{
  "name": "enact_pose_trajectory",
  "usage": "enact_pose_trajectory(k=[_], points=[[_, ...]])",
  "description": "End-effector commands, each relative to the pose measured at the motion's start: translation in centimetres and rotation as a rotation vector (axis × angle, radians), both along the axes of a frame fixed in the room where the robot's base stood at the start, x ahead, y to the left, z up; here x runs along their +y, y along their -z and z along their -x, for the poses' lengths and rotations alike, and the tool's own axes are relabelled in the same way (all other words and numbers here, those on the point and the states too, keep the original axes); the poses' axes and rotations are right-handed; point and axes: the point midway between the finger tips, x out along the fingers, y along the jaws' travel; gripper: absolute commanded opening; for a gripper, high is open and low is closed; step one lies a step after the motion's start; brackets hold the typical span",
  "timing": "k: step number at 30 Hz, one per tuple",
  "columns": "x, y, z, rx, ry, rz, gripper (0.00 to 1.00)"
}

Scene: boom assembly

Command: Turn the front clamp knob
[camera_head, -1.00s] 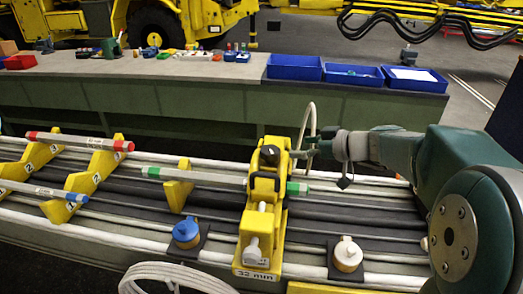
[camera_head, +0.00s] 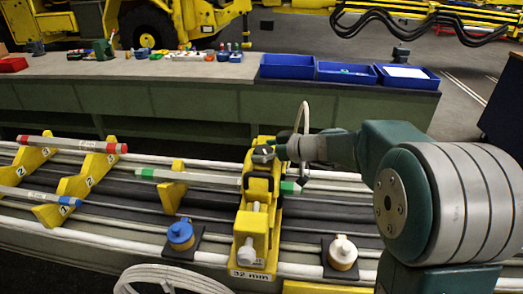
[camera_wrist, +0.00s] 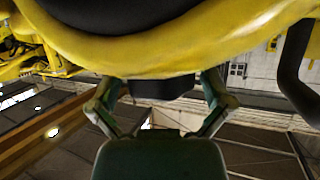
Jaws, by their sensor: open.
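The yellow clamp marked 32 mm (camera_head: 245,250) stands upright on the rails in the head view. A dark knob (camera_head: 263,154) sits on its top, and a white screw part (camera_head: 254,207) shows on its front. My gripper (camera_head: 281,151) comes in from the right, level with the dark knob and close to it. In the wrist view my gripper (camera_wrist: 158,100) has its two fingers spread apart. A dark block (camera_wrist: 161,86) shows between them, below a large yellow curved surface (camera_wrist: 170,63). I cannot tell whether the fingers touch anything.
A green-ended rod (camera_head: 215,180) runs through the clamp. A blue-capped part (camera_head: 180,234) and a white-capped part (camera_head: 342,250) stand on either side of it. A pale hose (camera_head: 302,125) loops beside my gripper. Blue bins (camera_head: 345,73) are on the bench behind.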

Motion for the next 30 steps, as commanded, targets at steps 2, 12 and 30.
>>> enact_pose_trajectory(k=[2, 12, 30], points=[[0.01, 0.00, -0.03, 0.000, 0.001, 0.000, 1.00], [0.33, 0.03, -0.07, 0.000, 0.001, 0.003, 0.29], [0.47, 0.04, 0.04, -0.001, 0.263, 0.002, 0.28]])
